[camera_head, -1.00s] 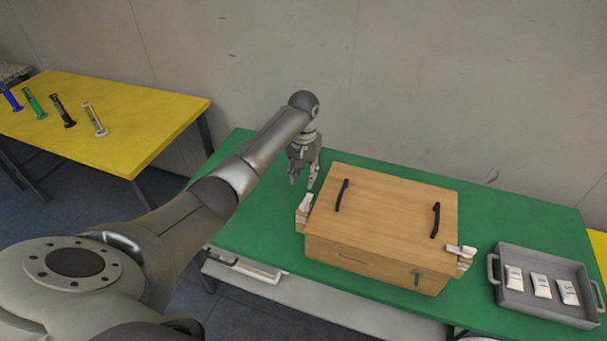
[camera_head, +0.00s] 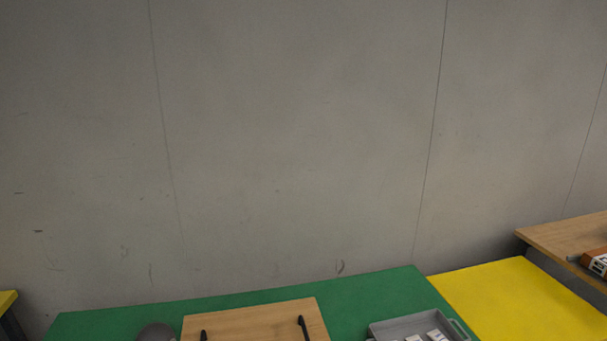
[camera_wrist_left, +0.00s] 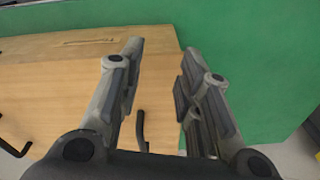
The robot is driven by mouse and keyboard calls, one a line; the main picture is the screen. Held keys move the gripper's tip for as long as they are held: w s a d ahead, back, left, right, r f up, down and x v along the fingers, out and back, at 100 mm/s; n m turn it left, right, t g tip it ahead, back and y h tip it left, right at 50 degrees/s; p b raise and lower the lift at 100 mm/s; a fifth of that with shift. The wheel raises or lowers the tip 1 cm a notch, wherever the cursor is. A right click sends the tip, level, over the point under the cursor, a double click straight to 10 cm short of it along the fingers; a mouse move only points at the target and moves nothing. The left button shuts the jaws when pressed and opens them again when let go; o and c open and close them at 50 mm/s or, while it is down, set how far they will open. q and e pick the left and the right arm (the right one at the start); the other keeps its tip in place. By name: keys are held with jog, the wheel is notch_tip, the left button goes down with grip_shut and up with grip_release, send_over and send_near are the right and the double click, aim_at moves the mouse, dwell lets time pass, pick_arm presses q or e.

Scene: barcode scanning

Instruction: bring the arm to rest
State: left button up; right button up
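My left gripper (camera_wrist_left: 160,65) shows in the left wrist view with its two fingers spread apart and nothing between them. It is over the edge of a wooden box (camera_wrist_left: 60,90) and the green table (camera_wrist_left: 250,60); I cannot tell its height above them. In the head view only a rounded grey part of my left arm (camera_head: 156,333) shows at the bottom edge, left of the box (camera_head: 255,321). The left gripper itself is out of that view. My right arm and gripper are not in view.
A grey tray (camera_head: 381,328) with white packets (camera_head: 437,335) stands right of the box, cut off below. The box lid has black handles (camera_head: 302,326). A yellow table (camera_head: 520,300) and a wooden surface (camera_head: 570,240) with an orange-and-white item (camera_head: 596,262) are at right. A wall stands behind.

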pick_arm(q)
jog(key=s+d+f+m+t, duration=0.1)
jog(key=s+d, duration=0.3)
jog(key=s, duration=0.4)
jog(key=s+d+f+m, duration=0.1)
jog(key=s+d, duration=0.3)
jog(key=s, duration=0.3)
jog(key=s+r+t, duration=0.2)
jog(key=s+r, duration=0.5)
jog(key=s, duration=0.5)
notch_tip(320, 180, down, 30)
jog(key=g+b, duration=0.1)
jog(key=b, duration=0.4)
jog(key=s+a+f+g+b, duration=0.1)
jog(key=s+f+b, duration=0.1)
jog(key=s+f, duration=0.6)
jog(key=s+a+f+b, duration=0.1)
jog(key=s+f+b, duration=0.2)
jog(key=s+f, duration=0.6)
notch_tip(320, 180, down, 6)
jog(key=shift+s+a+f+g, duration=0.15)
jog(key=shift+s+f+g, duration=0.1)
jog(key=shift+g, duration=0.15)
